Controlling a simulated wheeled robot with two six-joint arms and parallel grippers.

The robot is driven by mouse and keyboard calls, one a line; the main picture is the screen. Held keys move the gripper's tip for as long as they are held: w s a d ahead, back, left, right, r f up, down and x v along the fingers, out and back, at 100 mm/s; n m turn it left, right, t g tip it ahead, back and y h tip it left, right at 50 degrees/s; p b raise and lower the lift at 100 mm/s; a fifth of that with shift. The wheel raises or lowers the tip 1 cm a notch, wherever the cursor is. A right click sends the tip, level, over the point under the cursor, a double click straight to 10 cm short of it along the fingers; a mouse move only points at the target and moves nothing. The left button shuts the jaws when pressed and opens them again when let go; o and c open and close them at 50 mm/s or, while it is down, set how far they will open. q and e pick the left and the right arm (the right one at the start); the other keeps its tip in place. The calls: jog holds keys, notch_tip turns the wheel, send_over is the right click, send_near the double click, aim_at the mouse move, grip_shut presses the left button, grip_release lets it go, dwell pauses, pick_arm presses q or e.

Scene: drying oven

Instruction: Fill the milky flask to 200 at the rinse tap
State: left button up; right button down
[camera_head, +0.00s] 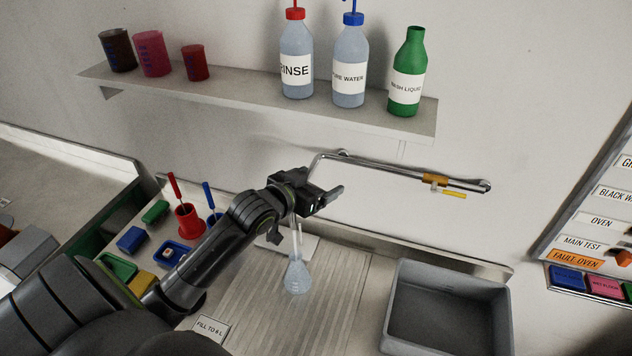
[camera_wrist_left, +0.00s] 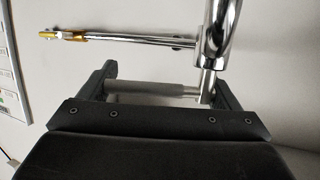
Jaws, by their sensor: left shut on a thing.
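The milky flask (camera_head: 297,278) is a small pale, see-through flask with a round body and a long thin neck. It is upright over the ribbed draining board, below the rinse tap's spout (camera_head: 315,165). My left gripper (camera_head: 304,214) is shut on the flask at its neck, which the gripper partly hides. The chrome spout (camera_wrist_left: 216,40) comes down close to my fingers in the left wrist view. I cannot tell whether the flask touches the board, nor read its level. The tap's yellow lever (camera_head: 455,194) is on the wall pipe to the right. My right gripper is not in view.
A grey sink basin (camera_head: 400,330) is at the right. A shelf (camera_head: 260,108) above holds bottles and beakers. Red and blue cups, coloured blocks and a "FILL TO" card (camera_head: 211,329) lie around my left arm. A labelled board (camera_head: 590,225) is at the far right.

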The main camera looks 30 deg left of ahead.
pick_arm(q)
jog(key=shift+w+a+n+y, duration=0.15)
jog(key=shift+w+n+y, duration=0.15)
jog(key=shift+n+y, duration=0.65)
jog(key=shift+w+a+n+y, duration=0.15)
jog(key=shift+w+n+y, duration=0.1)
jog(key=shift+n+y, duration=0.7)
jog(key=o, duration=0.8)
jog(key=shift+o, duration=0.2)
